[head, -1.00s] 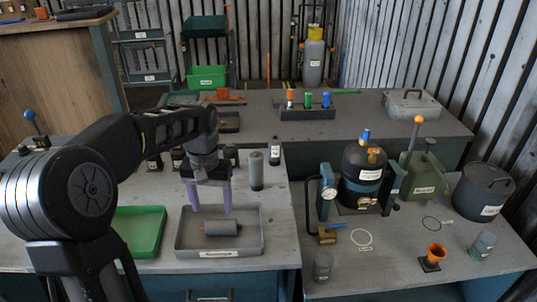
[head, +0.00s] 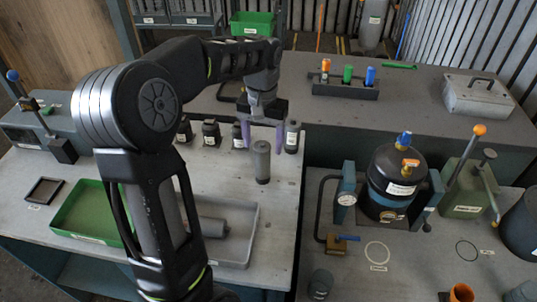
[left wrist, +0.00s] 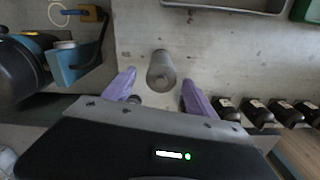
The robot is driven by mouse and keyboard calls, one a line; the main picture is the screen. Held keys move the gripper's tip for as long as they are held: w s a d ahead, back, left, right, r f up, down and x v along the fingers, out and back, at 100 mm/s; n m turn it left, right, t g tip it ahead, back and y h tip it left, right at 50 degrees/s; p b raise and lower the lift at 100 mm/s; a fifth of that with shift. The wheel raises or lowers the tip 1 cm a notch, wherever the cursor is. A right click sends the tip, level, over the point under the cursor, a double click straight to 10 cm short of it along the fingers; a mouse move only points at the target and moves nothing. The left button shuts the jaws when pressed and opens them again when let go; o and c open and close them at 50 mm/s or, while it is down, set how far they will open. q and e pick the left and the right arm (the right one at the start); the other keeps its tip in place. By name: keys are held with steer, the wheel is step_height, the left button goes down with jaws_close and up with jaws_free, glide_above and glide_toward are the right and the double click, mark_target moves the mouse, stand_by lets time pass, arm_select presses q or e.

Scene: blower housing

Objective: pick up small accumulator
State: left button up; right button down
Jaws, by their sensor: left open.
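A plain grey cylinder (head: 262,162) stands upright on the left workbench; I take it to be the small accumulator. It also shows in the left wrist view (left wrist: 161,72), between the fingertips in the picture. A second grey cylinder (head: 212,228) lies on its side in a grey tray (head: 252,232), partly hidden by my left arm. I cannot tell from labels which is the small one. My left gripper (head: 263,144) is open and empty, its purple fingers just behind and above the standing cylinder. It also shows in the left wrist view (left wrist: 158,82). My right gripper is not in view.
Dark bottles (head: 211,132) stand along the bench's back edge, and a labelled bottle (head: 292,137) is close beside the right finger. A green tray (head: 88,212) lies at left. A black tank (head: 394,182) stands on the right bench.

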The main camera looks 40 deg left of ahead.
mark_target(262, 162)
arm_select(q)
steer(key=shift+s+r, duration=0.1)
steer(key=shift+s, duration=0.05)
steer(key=shift+f, duration=1.35)
steer(key=shift+f+p, duration=0.3)
steer(key=shift+p, duration=0.1)
step_height(262, 162, down, 5)
steer(key=shift+r+p, duration=0.2)
steer(key=shift+p, duration=0.5)
steer(key=shift+c, duration=0.4)
jaws_close()
